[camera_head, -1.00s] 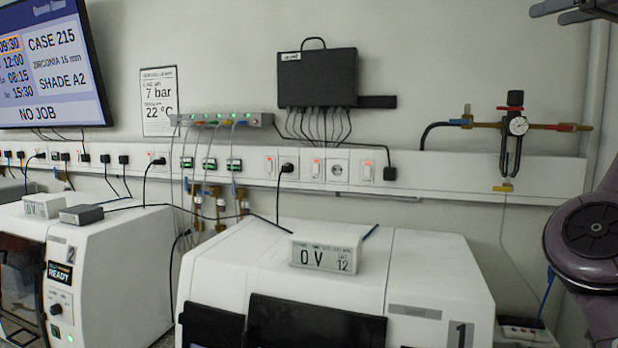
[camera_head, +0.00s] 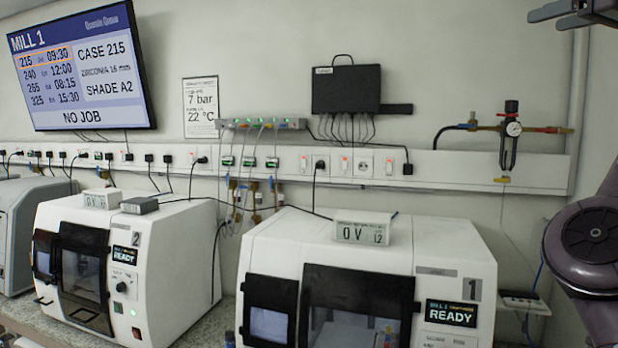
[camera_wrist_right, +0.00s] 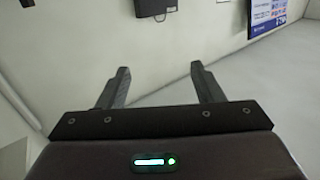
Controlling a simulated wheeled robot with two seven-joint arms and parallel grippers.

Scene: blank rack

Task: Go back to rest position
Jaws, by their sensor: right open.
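My right gripper (camera_wrist_right: 160,84) shows in the right wrist view with its two dark fingers apart and nothing between them. It points toward bare wall and a pale surface. In the head view the right gripper (camera_head: 572,14) shows only in part at the top right corner, raised high near the wall. A purple-grey link of my right arm fills the right edge of the head view. My left gripper does not show in either view.
Mill 1 (camera_head: 459,254) stands at centre right, its label reading READY. Mill 2 (camera_head: 176,252) stands to its left, also READY. A wall screen (camera_head: 84,66) reads NO JOB. A black box (camera_head: 346,88) and a gauge with pipes (camera_head: 512,129) are on the wall.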

